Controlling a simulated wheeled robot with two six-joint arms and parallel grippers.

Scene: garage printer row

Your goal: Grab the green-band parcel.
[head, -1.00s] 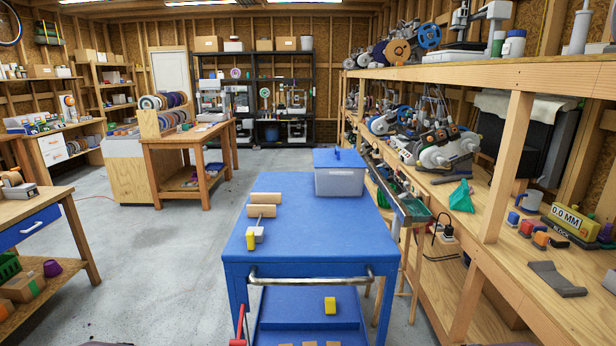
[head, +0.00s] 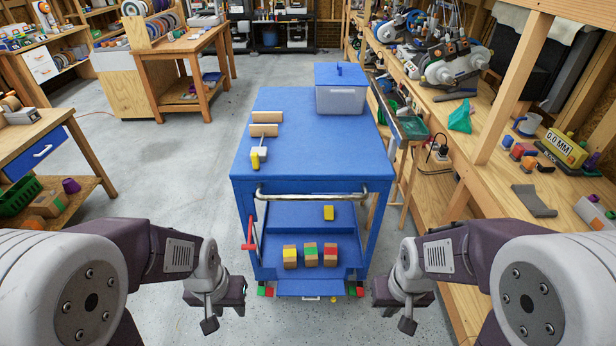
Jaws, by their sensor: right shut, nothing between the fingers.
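The green-band parcel (head: 310,254) is a small brown box with a green band. It stands in the middle of a row of three on the lower shelf of the blue cart (head: 310,160). A yellow-band parcel (head: 290,257) is on its left and a red-band parcel (head: 330,255) on its right, close beside it. My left gripper (head: 222,308) hangs left of the cart's front, apart from the parcels; its jaws are not clear. My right gripper (head: 394,308) is shut and empty, right of the cart's front, also apart from the parcels.
The cart's top bears a lidded grey bin (head: 340,95), wooden pieces and a yellow-ended tool (head: 257,157). A metal handle bar (head: 312,194) crosses above the shelf. A yellow block (head: 328,212) sits behind the parcels. A workbench (head: 500,185) stands at right; floor at left is open.

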